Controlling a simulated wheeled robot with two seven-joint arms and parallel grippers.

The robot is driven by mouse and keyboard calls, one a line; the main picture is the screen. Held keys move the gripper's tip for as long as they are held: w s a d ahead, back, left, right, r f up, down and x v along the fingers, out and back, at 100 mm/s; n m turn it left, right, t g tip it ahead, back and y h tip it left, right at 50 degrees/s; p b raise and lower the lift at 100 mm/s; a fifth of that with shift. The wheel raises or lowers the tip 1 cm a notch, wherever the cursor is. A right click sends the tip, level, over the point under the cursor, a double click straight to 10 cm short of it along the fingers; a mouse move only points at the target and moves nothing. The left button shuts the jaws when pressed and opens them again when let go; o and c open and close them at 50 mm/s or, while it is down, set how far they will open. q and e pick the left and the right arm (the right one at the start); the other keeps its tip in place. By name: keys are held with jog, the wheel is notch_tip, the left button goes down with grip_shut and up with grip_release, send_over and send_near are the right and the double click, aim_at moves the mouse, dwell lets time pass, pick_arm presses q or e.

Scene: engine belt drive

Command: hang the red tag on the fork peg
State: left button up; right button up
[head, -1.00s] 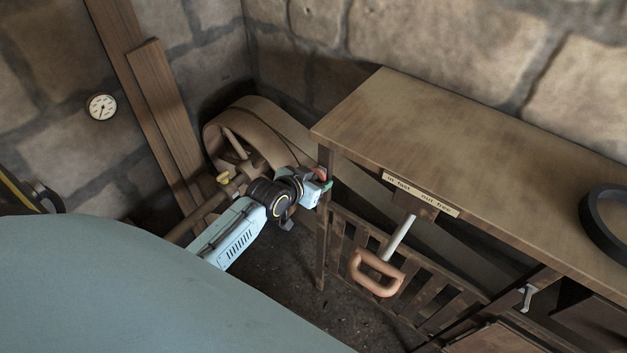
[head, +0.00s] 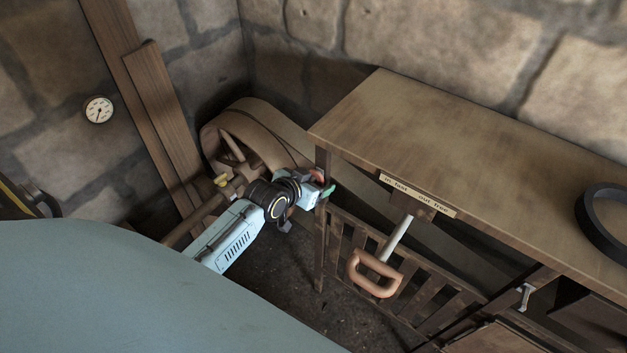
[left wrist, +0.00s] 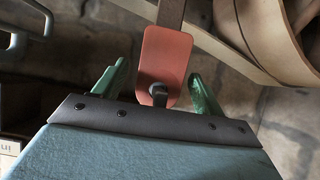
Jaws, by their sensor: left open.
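The red tag (left wrist: 165,55) shows in the left wrist view as a flat plate with rounded corners. A dark round-ended peg (left wrist: 158,93) stands out in front of it near its lower picture edge. The tag lies in front of a dark wooden post. My left gripper (left wrist: 158,88) is open, with one green fingertip on each side of the tag and peg, apart from both. In the head view my left gripper (head: 328,188) is at the bench's left corner leg, and a little of the red tag (head: 317,174) shows behind it. My right gripper is not in view.
The wooden bench (head: 400,125) fills the right, with a label strip (head: 418,197) on its edge. A lever with an orange handle (head: 375,275) hangs in front of the slatted guard. A belt pulley (head: 235,140) stands left of my gripper. A black ring (head: 603,228) lies on the bench.

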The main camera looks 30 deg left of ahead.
pick_arm(q)
jog(key=shift+s, duration=0.1)
jog(key=p+v, duration=0.1)
jog(key=v, duration=1.2)
jog(key=shift+r, duration=0.15)
jog(key=s+f+g+b, duration=0.2)
jog(key=s+f, duration=0.2)
jog(key=f, duration=0.6)
jog(key=s+f+g+b, duration=0.1)
jog(key=s+f, duration=0.2)
jog(key=f, duration=0.8)
jog(key=s+f+g+b, duration=0.2)
jog(key=s+f, duration=0.2)
jog(key=f, duration=0.6)
jog(key=s+d+f+g+b, duration=0.2)
jog(key=s+f, duration=0.7)
jog(key=s, duration=0.2)
jog(key=s+d+f+m+g+b, duration=0.1)
jog(key=s+d+f+g+b, duration=0.1)
jog(key=s+f, duration=0.7)
jog(key=s+d+g, duration=0.1)
jog(key=s, duration=0.2)
jog(key=shift+s+f+g+y, duration=0.2)
jog(key=shift+g+y, duration=0.1)
jog(key=shift+y, duration=0.1)
